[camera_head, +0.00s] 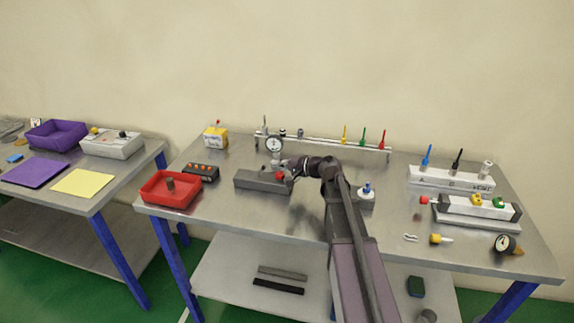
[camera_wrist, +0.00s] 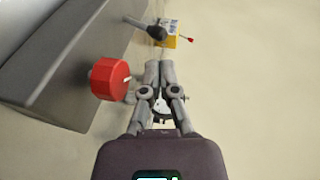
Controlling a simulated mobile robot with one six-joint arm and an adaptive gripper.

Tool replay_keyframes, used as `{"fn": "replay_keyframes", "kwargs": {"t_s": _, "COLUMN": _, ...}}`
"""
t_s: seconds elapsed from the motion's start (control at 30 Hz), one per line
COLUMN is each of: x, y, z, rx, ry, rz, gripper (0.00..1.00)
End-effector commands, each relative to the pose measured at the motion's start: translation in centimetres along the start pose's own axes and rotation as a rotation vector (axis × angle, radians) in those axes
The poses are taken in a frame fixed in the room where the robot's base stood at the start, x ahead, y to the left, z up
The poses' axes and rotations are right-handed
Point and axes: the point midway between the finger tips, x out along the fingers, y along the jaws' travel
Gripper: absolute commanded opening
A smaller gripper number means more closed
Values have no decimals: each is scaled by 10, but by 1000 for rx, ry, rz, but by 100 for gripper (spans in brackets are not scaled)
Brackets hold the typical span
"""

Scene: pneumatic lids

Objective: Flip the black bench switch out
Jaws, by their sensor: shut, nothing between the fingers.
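A long grey box (camera_head: 255,181) lies on the middle of the bench. In the wrist view its face (camera_wrist: 70,60) carries a round red knob (camera_wrist: 108,79) with a white mark. A black-tipped lever (camera_wrist: 150,28) sticks out farther along the same box; it looks like the black switch. My gripper (camera_wrist: 160,68) is shut and empty, beside the red knob and apart from the black lever. In the head view my gripper (camera_head: 290,168) is at the box's right end, partly hiding it.
A yellow box (camera_head: 215,138) with a red-tipped lever stands at the back left. A rail with a gauge (camera_head: 274,144) runs behind my gripper. A red tray (camera_head: 168,191) is at left; a white valve block (camera_head: 450,180) is at right. The bench's front middle is clear.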

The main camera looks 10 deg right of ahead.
Motion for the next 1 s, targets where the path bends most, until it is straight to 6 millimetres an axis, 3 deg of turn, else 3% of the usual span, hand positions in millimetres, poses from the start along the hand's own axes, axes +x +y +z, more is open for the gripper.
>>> {"fn": "replay_keyframes", "kwargs": {"t_s": 0.3, "x": 10, "y": 0, "z": 10, "rx": 0, "ry": 1, "rz": 0, "gripper": 0}}
{"fn": "replay_keyframes", "kwargs": {"t_s": 1.0, "x": 3, "y": -2, "z": 3, "rx": -5, "ry": 13, "rz": 36, "gripper": 0}}
